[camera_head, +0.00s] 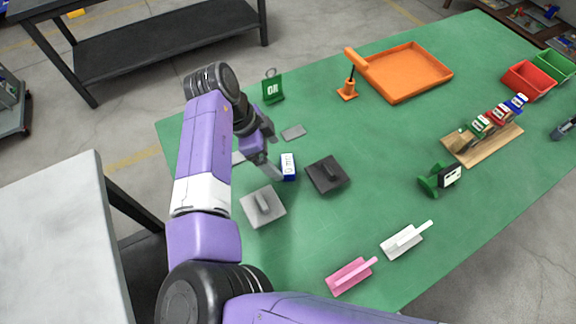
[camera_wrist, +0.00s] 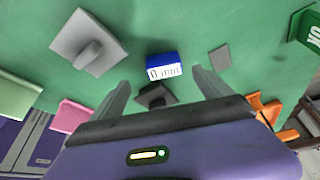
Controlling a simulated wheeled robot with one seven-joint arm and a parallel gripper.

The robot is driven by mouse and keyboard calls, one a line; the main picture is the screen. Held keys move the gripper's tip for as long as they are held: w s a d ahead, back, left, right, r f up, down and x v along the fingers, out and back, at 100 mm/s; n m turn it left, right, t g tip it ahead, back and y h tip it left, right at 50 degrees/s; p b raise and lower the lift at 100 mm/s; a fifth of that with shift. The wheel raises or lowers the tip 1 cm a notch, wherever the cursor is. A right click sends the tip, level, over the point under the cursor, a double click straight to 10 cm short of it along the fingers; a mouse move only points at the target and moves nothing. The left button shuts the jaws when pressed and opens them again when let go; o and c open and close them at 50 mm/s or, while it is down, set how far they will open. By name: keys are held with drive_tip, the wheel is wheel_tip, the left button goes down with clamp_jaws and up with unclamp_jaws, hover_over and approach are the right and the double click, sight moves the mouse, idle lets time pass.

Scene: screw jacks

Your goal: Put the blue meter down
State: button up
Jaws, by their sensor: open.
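The blue meter (camera_head: 288,167) is a small box with a white display face. It rests on the green table between the light grey block and the dark block. In the wrist view the blue meter (camera_wrist: 163,66) shows its display, with "0" readable, between the fingertips and slightly beyond them. My gripper (camera_head: 260,168) is open and low over the table, just left of the meter in the head view. In the wrist view both fingers of my gripper (camera_wrist: 160,84) are spread with nothing between them. Whether a fingertip touches the meter I cannot tell.
A light grey handled block (camera_head: 262,207) and a dark one (camera_head: 327,175) stand close by. A thin grey plate (camera_head: 293,132) and a green sign (camera_head: 273,88) lie behind. A green gauge (camera_head: 437,181) and an orange tray (camera_head: 408,73) are farther right. Table between is clear.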

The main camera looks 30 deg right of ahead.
sight(286, 164)
drive_tip(key=shift+x, duration=1.15)
drive_tip(key=d+f+p, duration=0.1)
drive_tip(key=d+f, duration=0.1)
drive_tip(key=f, duration=0.1)
drive_tip(key=shift+d+f+p, duration=0.15)
drive_tip(key=shift+f+p, duration=0.15)
drive_tip(key=shift+p, duration=0.1)
drive_tip(key=shift+s+d+f, duration=0.15)
drive_tip(key=shift+f, duration=0.5)
drive_tip(key=c, duration=1.8)
drive_tip(key=shift+r, duration=0.15)
